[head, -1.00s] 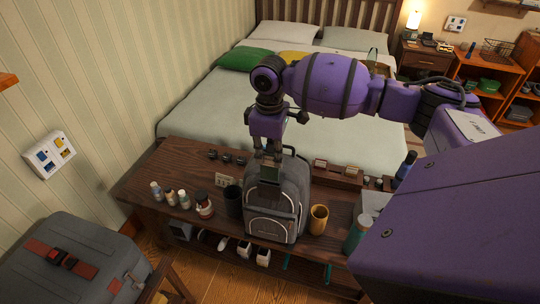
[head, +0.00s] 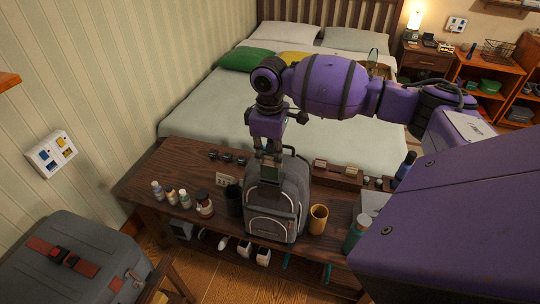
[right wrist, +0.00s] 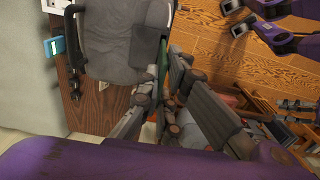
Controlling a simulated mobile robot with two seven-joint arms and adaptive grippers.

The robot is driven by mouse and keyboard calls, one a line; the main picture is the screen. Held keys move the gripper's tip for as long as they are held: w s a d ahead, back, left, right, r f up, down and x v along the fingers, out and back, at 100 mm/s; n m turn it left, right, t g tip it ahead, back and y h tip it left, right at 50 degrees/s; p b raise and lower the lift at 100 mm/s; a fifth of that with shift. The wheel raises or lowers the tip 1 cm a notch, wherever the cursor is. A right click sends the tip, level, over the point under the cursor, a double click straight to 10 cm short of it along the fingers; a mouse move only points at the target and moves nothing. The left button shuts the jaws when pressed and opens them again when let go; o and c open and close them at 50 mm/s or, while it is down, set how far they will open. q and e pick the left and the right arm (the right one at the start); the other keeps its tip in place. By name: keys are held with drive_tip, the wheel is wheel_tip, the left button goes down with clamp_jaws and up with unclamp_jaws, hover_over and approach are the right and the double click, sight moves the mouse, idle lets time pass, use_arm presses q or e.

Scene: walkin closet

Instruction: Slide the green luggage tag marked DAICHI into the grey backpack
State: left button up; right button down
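The grey backpack (head: 272,215) stands upright on the dark wooden bench. My right gripper (head: 270,158) points down over its top and is shut on a dark green tag (head: 270,173), which hangs at the upper front of the bag. In the right wrist view the tag (right wrist: 162,54) shows as a thin green strip edge-on between the fingers (right wrist: 165,95), close to the backpack (right wrist: 110,40). The DAICHI marking is not readable. I cannot tell whether the tag's lower end is inside the bag or in front of it.
On the bench (head: 150,183), small bottles (head: 185,199) and a dark cup (head: 233,199) stand left of the backpack. A grey suitcase (head: 95,265) is at the lower left. The bed (head: 215,115) lies behind.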

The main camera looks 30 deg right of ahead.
sight(270, 179)
use_arm(q)
drive_tip(key=shift+s+a+f, duration=0.1)
drive_tip(key=shift+s+a, duration=0.1)
drive_tip(key=shift+a, duration=0.05)
use_arm(e)
drive_tip(key=shift+f, duration=0.1)
use_arm(q)
drive_tip(key=shift+d, duration=0.25)
use_arm(e)
drive_tip(key=shift+f, duration=0.5)
use_arm(q)
drive_tip(key=shift+a+f, duration=0.1)
drive_tip(key=shift+a, duration=0.1)
use_arm(e)
drive_tip(key=shift+f, duration=0.45)
use_arm(q)
drive_tip(key=shift+w+d, duration=0.1)
drive_tip(key=shift+d, duration=0.1)
idle(0.5)
drive_tip(key=shift+w+r, duration=0.3)
drive_tip(key=shift+r, duration=0.15)
drive_tip(key=shift+s+a+f, duration=0.1)
drive_tip(key=shift+s+a, duration=0.05)
drive_tip(key=shift+a, duration=0.1)
drive_tip(key=shift+s+d+f, duration=0.1)
drive_tip(key=shift+d+f, duration=0.05)
drive_tip(key=shift+d, duration=0.1)
use_arm(e)
drive_tip(key=shift+f, duration=0.55)
